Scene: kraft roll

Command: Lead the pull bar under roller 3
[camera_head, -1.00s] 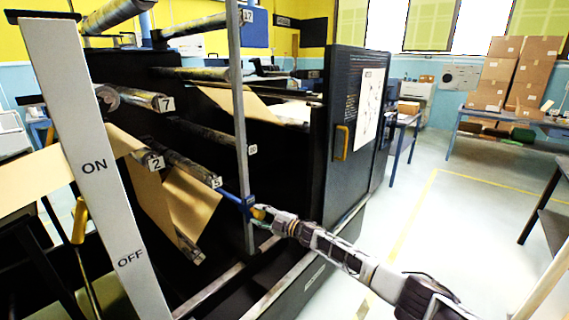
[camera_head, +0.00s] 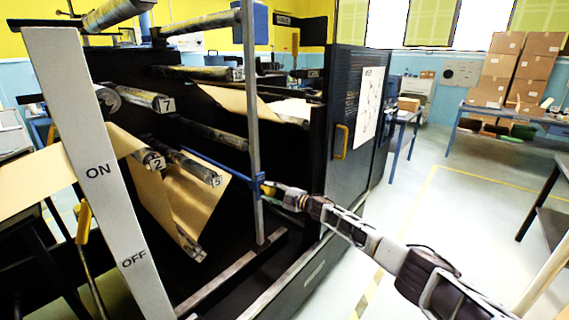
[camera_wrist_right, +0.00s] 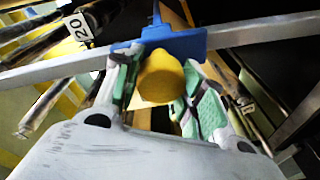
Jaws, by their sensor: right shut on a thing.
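The blue pull bar (camera_head: 222,166) runs from behind roller 5 (camera_head: 214,179) to a blue block on a grey upright post (camera_head: 252,110). The block (camera_wrist_right: 172,42) also shows in the right wrist view, on the grey post, with a yellow knob (camera_wrist_right: 161,77) on it. My right gripper (camera_head: 268,189) is shut on the yellow knob, its green pads on either side. No label 3 is readable, so I cannot tell which roller is roller 3. My left gripper is not in view.
Brown kraft paper (camera_head: 190,205) hangs below roller 2 (camera_head: 153,160) and roller 5. Roller 7 (camera_head: 145,99) is above. A dark cabinet (camera_head: 340,150) is beyond my right arm.

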